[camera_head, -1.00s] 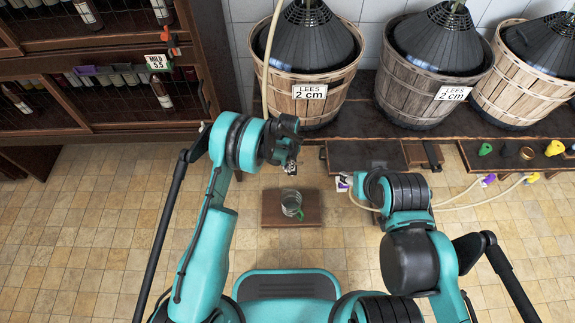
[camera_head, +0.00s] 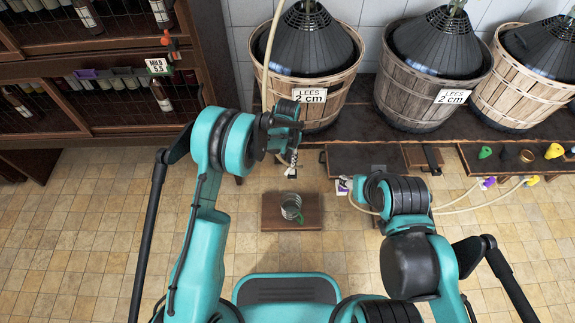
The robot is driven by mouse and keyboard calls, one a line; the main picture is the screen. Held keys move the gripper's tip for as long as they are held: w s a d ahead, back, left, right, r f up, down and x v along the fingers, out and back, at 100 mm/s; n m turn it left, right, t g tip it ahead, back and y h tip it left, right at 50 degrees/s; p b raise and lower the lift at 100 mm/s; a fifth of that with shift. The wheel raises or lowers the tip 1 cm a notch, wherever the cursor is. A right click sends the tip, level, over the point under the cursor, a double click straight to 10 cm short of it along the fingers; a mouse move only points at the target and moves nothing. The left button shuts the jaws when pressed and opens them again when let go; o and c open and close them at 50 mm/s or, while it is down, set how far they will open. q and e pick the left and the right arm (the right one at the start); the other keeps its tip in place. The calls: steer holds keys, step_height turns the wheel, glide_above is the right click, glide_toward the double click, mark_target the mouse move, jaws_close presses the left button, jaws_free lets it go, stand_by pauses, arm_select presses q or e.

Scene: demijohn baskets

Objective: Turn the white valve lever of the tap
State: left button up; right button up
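My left gripper (camera_head: 291,163) hangs at the end of the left arm, above and beyond the glass jug. Small pale and metallic parts show at its tip; I cannot tell fingers from a held piece. A small white and purple piece (camera_head: 343,186) shows beside my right wrist, where a pale hose begins; it may be part of the tap, but it is too small to be sure. The white lever cannot be made out. My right gripper is hidden or merged with the wrist there. A clear jug (camera_head: 291,207) with a green handle stands on a brown board (camera_head: 271,213).
Wooden baskets (camera_head: 401,95) with dark demijohns stand on a dark bench (camera_head: 357,125) at the back. A pale hose (camera_head: 268,40) hangs from the left one. Purple (camera_head: 487,183) and yellow (camera_head: 533,180) clips sit on hoses at right. A bottle rack (camera_head: 100,125) stands left.

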arm_select(q)
steer(key=shift+r, duration=2.05)
steer(key=s+a+r+n+t, duration=0.2)
steer(key=s+a+r, duration=0.25)
steer(key=r, duration=0.55)
steer(key=s+a+r+n+t, duration=0.1)
steer(key=s+a+r, duration=0.4)
steer(key=r, duration=0.5)
steer(key=s+a+r+n+t, duration=0.1)
steer(key=s+a+n+t, duration=0.1)
steer(key=s+a, duration=0.2)
steer(key=s+a+r+n+t, duration=0.1)
steer(key=s+a, duration=0.4)
steer(key=s, duration=0.6)
steer(key=shift+s+a+r+n+t, duration=0.2)
steer(key=shift+r+n+t, duration=0.15)
steer(key=shift+t, duration=0.25)
